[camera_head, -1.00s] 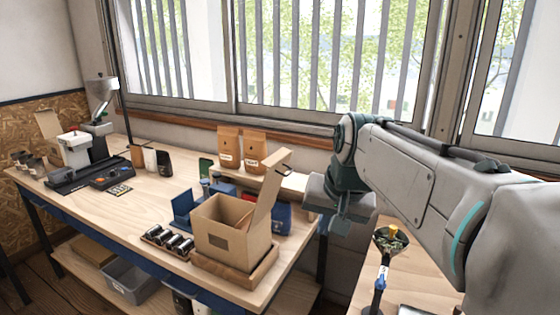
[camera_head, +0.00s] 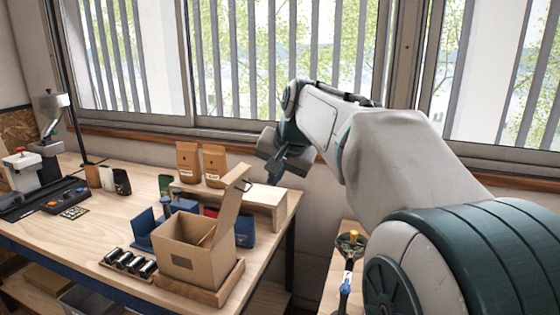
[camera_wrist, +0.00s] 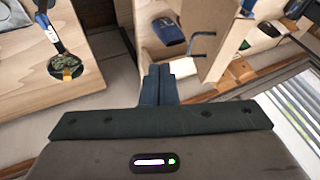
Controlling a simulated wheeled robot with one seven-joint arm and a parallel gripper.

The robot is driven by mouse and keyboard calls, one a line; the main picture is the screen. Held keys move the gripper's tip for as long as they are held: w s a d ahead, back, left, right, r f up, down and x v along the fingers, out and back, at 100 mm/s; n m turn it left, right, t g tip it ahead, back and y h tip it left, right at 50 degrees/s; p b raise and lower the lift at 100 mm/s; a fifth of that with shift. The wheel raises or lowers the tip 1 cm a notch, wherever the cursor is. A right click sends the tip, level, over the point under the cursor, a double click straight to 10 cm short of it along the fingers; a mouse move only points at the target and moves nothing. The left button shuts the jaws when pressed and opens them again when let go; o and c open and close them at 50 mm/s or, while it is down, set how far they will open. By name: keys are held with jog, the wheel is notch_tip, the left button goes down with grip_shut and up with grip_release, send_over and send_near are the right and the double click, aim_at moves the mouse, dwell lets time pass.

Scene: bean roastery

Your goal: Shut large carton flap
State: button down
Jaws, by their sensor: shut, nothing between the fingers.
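The large carton (camera_head: 190,258) is a brown cardboard box on a wooden tray (camera_head: 226,288) at the front of the workbench. Its tall flap (camera_head: 228,205) stands up at the right side, leaning outward, and the box top is open. My gripper (camera_head: 275,177) is shut and empty, above and to the right of the flap, apart from it in the head view. In the wrist view my closed fingers (camera_wrist: 158,72) point toward the bench edge, with the flap (camera_wrist: 212,35) just to their right.
Two brown coffee bags (camera_head: 201,165) stand on a wooden riser (camera_head: 262,206) behind the carton. A blue pouch (camera_head: 245,232) stands beside the flap. Small dark cylinders (camera_head: 128,263) lie left of the carton.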

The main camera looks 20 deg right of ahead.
jog(key=shift+w+a+f+p, duration=0.3)
jog(key=shift+w+a+f, duration=0.4)
jog(key=shift+w+a, duration=0.15)
jog(key=shift+w+a+f+p, duration=0.25)
jog(key=shift+w+a+f, duration=0.4)
jog(key=shift+w+a, duration=0.15)
jog(key=shift+a+r, duration=0.1)
